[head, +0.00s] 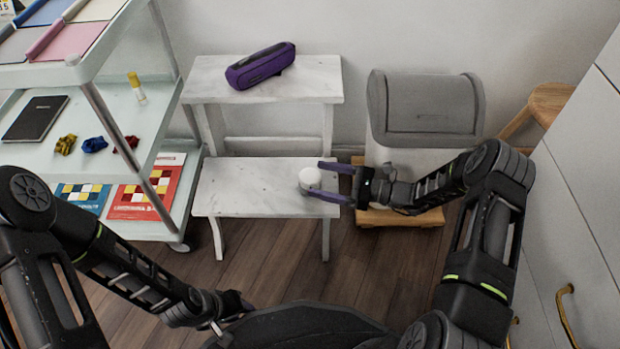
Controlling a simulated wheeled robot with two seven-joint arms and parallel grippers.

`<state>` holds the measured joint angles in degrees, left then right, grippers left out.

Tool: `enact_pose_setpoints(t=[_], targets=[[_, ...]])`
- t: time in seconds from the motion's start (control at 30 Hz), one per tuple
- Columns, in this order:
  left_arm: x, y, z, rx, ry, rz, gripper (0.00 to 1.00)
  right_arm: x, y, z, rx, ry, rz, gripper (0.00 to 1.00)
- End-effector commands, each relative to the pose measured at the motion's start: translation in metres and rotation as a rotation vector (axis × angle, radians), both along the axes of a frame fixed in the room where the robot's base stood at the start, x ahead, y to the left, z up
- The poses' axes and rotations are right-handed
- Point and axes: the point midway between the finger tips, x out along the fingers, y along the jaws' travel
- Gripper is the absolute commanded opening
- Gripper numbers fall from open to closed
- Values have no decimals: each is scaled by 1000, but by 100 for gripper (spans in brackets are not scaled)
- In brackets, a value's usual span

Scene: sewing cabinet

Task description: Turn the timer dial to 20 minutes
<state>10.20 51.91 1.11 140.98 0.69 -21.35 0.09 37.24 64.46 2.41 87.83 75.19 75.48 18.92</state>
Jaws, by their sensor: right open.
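A small round white object, which looks like the timer (309,178), sits near the right edge of the lower marble-look step. Its dial markings are too small to read. My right gripper (315,178) reaches in from the right with its purple fingers open. One finger is at the far side of the timer and the other at its near side; I cannot tell whether they touch it. My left gripper (232,310) is low at the bottom of the view, away from the timer. Its fingers are not clearly visible.
A purple case (260,66) lies on the upper step. A white cart (100,205) with cloth, books and a glue stick stands at left. A grey bin (425,100) and wooden stool (548,100) are behind my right arm. The lower step (235,185) is clear left of the timer.

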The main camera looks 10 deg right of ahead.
Motion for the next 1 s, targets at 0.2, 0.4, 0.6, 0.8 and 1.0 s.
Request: enact_pose_setpoints(t=[0.2,0.4,0.6,0.8,1.0], targets=[[2,1,-11,-2,-1,1,32,15,27,-2,0,-1,2,77],[2,1,-12,-3,-1,1,32,18,34,0,0,0,1,77],[2,1,-11,-3,-1,2,32,18,34,0,0,0,0,76],[2,1,-11,-2,-1,2,32,18,34,0,0,0,0,59],[2,1,-12,-2,-1,2,32,18,34,0,0,0,0,43]])
